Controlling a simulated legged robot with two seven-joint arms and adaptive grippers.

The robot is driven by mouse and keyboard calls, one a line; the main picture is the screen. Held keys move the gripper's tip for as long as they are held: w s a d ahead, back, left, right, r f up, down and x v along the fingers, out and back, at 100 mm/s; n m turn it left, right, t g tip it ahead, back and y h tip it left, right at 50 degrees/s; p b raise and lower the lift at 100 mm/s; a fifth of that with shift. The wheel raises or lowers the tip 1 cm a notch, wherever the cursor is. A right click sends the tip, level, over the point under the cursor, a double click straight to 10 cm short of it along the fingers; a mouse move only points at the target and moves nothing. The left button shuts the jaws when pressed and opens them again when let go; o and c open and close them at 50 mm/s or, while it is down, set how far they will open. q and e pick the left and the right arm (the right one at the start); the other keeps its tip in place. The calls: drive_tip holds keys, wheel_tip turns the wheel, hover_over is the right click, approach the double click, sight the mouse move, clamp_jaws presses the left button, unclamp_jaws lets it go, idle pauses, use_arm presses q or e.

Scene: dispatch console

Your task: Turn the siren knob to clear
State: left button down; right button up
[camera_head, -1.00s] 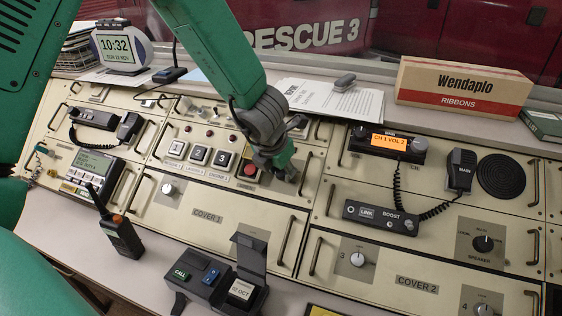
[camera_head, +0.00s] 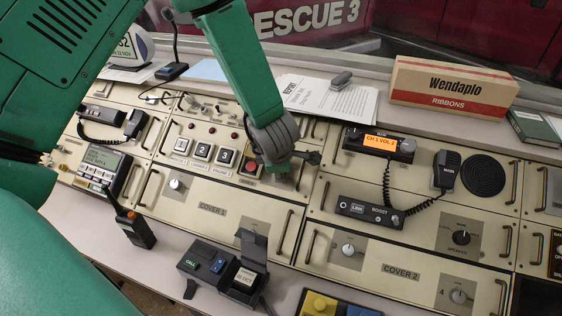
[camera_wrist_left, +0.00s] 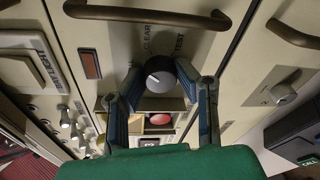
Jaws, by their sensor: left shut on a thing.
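The siren knob (camera_wrist_left: 163,74) is a round dark knob with a white mark, on a cream panel in the left wrist view. CLEAR and TEST labels are printed just above it there; the mark lies left of the knob's middle and does not line up clearly with either word. My left gripper (camera_wrist_left: 169,84) is shut on the knob, one finger on each side. In the head view my left gripper (camera_head: 291,161) is low over the panel, right of the red button (camera_head: 251,166), and hides the knob. My right gripper is not in view.
Metal handles (camera_wrist_left: 150,16) stand out from the panel close to the gripper. A radio (camera_head: 380,144) with a coiled cord is to the right. A handheld radio (camera_head: 136,229) and a call box (camera_head: 222,265) are in front.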

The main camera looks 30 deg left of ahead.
use_arm(q)
drive_tip(key=shift+s+f+m+p, duration=0.15)
drive_tip(key=shift+m+p, duration=0.8)
drive_tip(key=shift+m, duration=1.25)
drive_tip(key=c, duration=1.3)
unclamp_jaws()
drive_tip(key=shift+o, duration=0.4)
drive_tip(key=shift+a, duration=0.1)
drive_tip(key=v, duration=1.2)
drive_tip(key=shift+d, duration=0.25)
drive_tip(key=shift+s+f, duration=0.1)
drive_tip(key=shift+f, duration=0.05)
